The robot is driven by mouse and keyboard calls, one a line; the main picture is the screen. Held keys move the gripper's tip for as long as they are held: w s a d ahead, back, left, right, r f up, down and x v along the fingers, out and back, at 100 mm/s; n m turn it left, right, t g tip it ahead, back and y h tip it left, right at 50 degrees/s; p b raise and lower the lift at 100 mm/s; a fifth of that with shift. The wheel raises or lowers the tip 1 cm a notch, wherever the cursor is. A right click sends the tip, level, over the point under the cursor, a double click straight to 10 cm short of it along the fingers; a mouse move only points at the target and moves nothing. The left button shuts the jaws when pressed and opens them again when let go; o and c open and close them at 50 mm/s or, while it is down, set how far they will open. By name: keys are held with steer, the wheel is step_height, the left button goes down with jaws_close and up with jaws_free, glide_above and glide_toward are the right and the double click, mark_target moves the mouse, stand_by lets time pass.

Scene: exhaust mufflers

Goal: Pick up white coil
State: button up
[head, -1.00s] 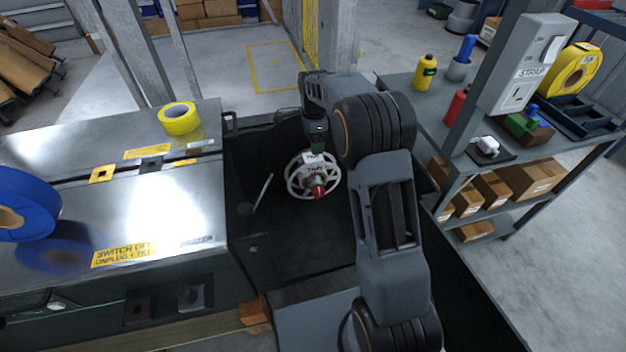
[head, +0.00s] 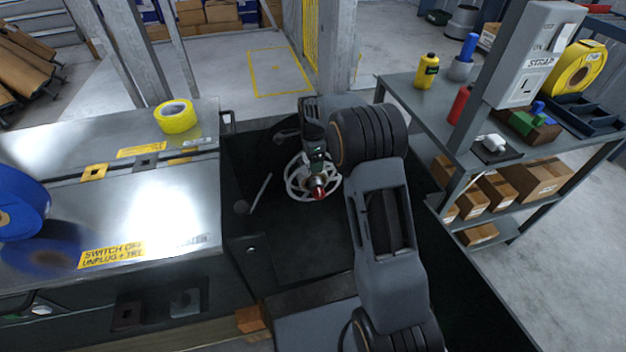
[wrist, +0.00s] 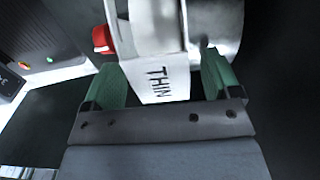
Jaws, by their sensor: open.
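The white coil is the pale round reel (head: 296,184) with a spoked rim and a red tip at its centre. It stands in the dark area right of the metal cabinet. In the wrist view its white band (wrist: 160,75), marked THIN, fills the upper middle. My gripper (head: 317,160) is at the reel's upper part and hides some of it. In the wrist view my gripper's two green fingertips (wrist: 163,82) are open, one on each side of the white band. A dark gap shows at the right finger; contact on the left is unclear.
A metal cabinet (head: 170,205) with a yellow tape roll (head: 176,117) and a blue spool (head: 22,203) lies left. A grey shelf unit (head: 400,90) with bottles, boxes and a yellow reel (head: 580,70) stands right. A thin pale rod (head: 261,192) is left of the coil.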

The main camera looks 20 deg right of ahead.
steer(key=c, duration=1.1)
steer(key=shift+r, duration=0.1)
steer(key=shift+r, duration=0.2)
